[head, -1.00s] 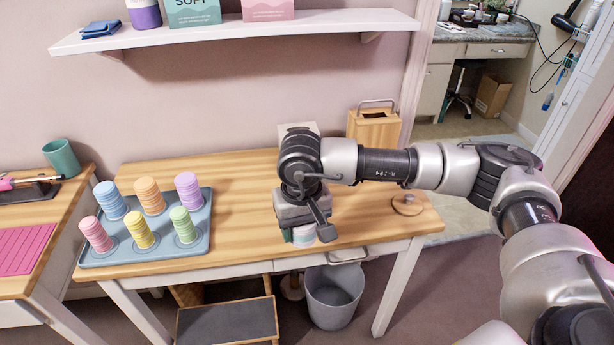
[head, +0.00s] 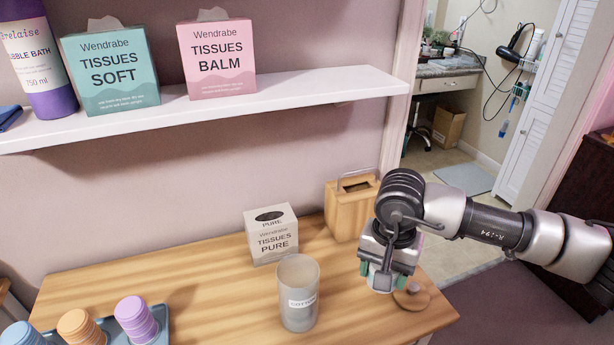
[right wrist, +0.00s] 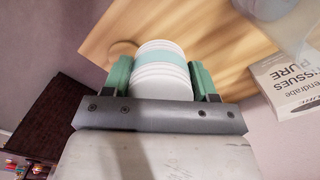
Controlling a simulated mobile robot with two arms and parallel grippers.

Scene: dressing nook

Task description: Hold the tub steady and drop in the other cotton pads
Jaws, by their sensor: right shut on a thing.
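The tub (head: 299,300) is a clear, frosted cylinder labelled for cotton, standing upright and open-topped on the wooden table. Its lower part looks cloudy, and I cannot make out its contents. It also shows partly at the top right of the right wrist view (right wrist: 268,8). My right gripper (head: 382,280) is to the right of the tub, apart from it and above the table. It is shut on a stack of cotton pads (right wrist: 161,72), white with a pale teal band. The arm mostly hides this stack in the head view. My left gripper is not in view.
A round wooden lid (head: 412,298) with a knob lies right of the gripper. A white tissue box (head: 271,240) and a wooden box (head: 347,215) stand behind the tub. Colored stacks, including a purple one (head: 136,318), stand at lower left. A shelf (head: 250,98) hangs above.

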